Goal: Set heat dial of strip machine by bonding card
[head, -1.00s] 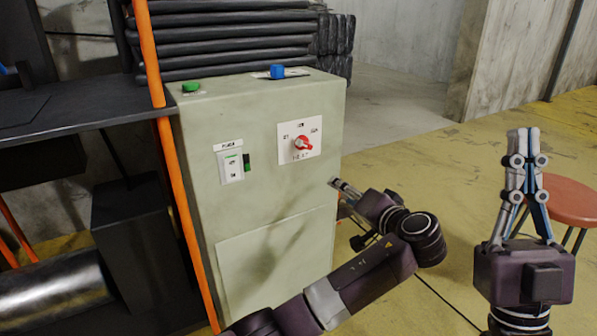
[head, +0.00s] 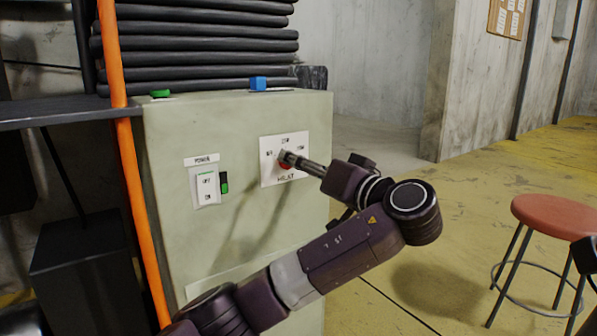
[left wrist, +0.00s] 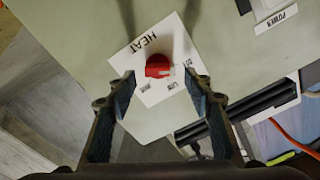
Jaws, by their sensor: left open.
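The heat dial is a red knob (left wrist: 158,66) on a white plate marked HEAT (head: 270,168), on the front of the pale green strip machine (head: 250,225). Small setting labels surround it; I cannot read them or the knob's setting surely. My left gripper (head: 291,158) is in front of the dial and hides most of it in the head view. In the left wrist view the gripper (left wrist: 159,88) is open, one finger each side of the knob, with gaps visible. A board with papers (head: 507,16) hangs on the wall; I cannot tell whether the bonding card is there.
A power switch (head: 206,185) sits left of the dial. Green (head: 160,93) and blue (head: 258,83) buttons are on the machine's top. An orange pipe (head: 125,170) runs along its left side. A red stool (head: 555,216) stands right, with clear yellow floor between.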

